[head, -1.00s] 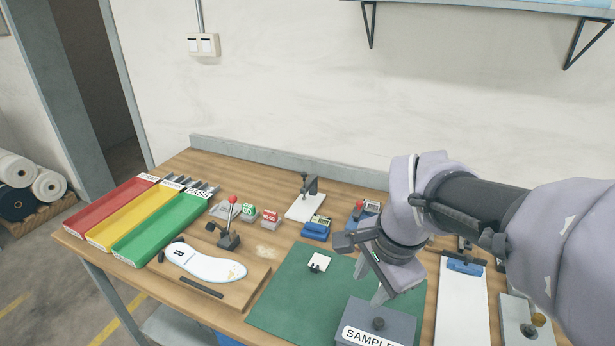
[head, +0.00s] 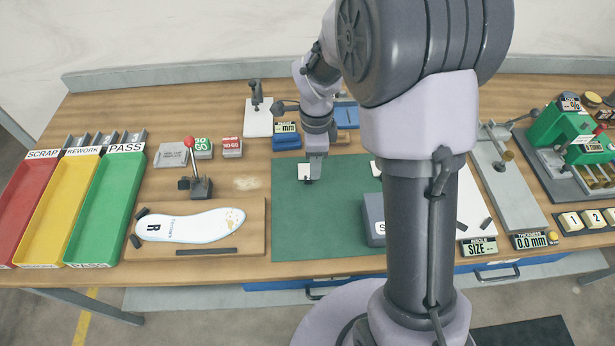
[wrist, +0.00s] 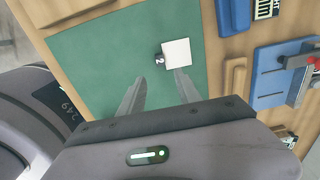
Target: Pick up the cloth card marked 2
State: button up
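The card marked 2 is a small white square with a dark tab that reads 2. In the wrist view it (wrist: 177,52) lies on the green mat, just beyond the tip of the right finger. A small white card (head: 304,170) with a dark tab lies at the mat's back left in the head view; its mark is too small to read there. My gripper (head: 315,178) is low over the mat beside this card. In the wrist view my gripper (wrist: 160,90) has its two fingers apart, with nothing between them; the card is ahead of them.
The green mat (head: 300,225) is clear at front left. A grey box (head: 374,222) and another white piece (head: 376,168) are partly behind my arm. An insole (head: 190,226) on a wooden board lies left. Blue fixtures (wrist: 275,75) stand beside the mat.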

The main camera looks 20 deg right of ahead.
aim_at(308, 172)
jog(key=f+b, duration=0.1)
jog(key=f, duration=0.1)
jog(key=f+b, duration=0.1)
jog(key=f, duration=0.3)
jog(key=shift+w+a+b, duration=0.3)
jog(key=shift+a+b, duration=0.05)
jog(key=shift+b, duration=0.05)
jog(key=shift+r, duration=0.1)
grip_shut()
